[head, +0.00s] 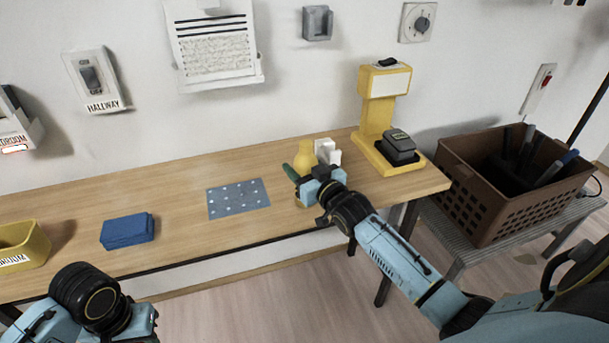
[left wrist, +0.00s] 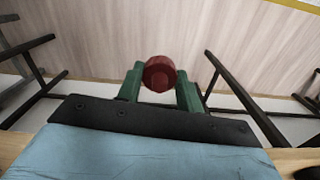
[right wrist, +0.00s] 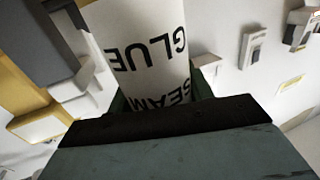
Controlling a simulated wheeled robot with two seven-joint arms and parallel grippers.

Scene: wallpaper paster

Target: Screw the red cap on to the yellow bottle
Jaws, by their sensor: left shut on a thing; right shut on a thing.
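The red cap (left wrist: 159,74) shows in the left wrist view, pinched between the green fingers of my left gripper (left wrist: 160,90), with floor beyond it. In the head view my left wrist is at the bottom left, in front of the table, and the cap is hidden. The yellow bottle (head: 305,152) is upright near the table's front right part. My right gripper (head: 302,178) is shut on it and covers its middle. In the right wrist view the bottle's white label (right wrist: 140,45) reads "SEAM GLUE". I cannot tell whether the bottle's base touches the table.
A yellow stand with a black block (head: 378,115) and a small white object (head: 327,151) are beside the bottle. A brown crate (head: 480,215) stands at the right. A blue dotted sheet (head: 238,198), a blue block (head: 128,231) and a yellow bin (head: 22,243) lie to the left.

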